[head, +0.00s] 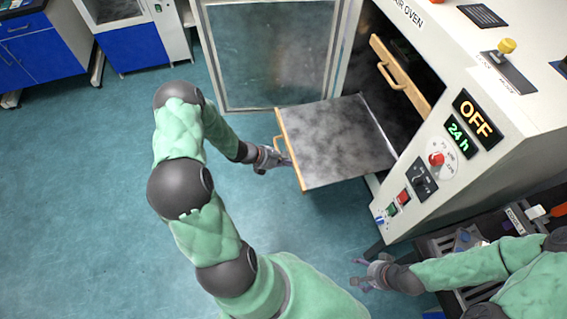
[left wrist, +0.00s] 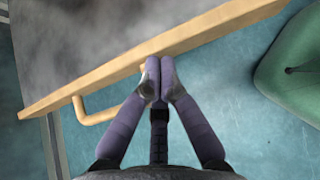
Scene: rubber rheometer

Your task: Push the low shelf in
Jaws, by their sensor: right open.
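The low shelf (head: 340,142), a grey mottled plate with a wooden front strip, sticks far out of the oven (head: 470,90). My left gripper (head: 284,158) is at its front strip, beside the handle. In the left wrist view, the two fingertips (left wrist: 160,78) are together with nothing seen between them, at the wooden strip of the shelf (left wrist: 215,30), right of its handle (left wrist: 95,117). They look close to or against the strip; contact cannot be told for sure. My right gripper (head: 366,275) is open and empty, below the oven's front right part.
The upper shelf (head: 402,75) with a wooden front sits within the oven opening. The oven's glass door (head: 270,55) stands open at the left. The control panel shows OFF (head: 478,117). A dark rack (head: 440,245) stands near my right arm. Floor to the left is clear.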

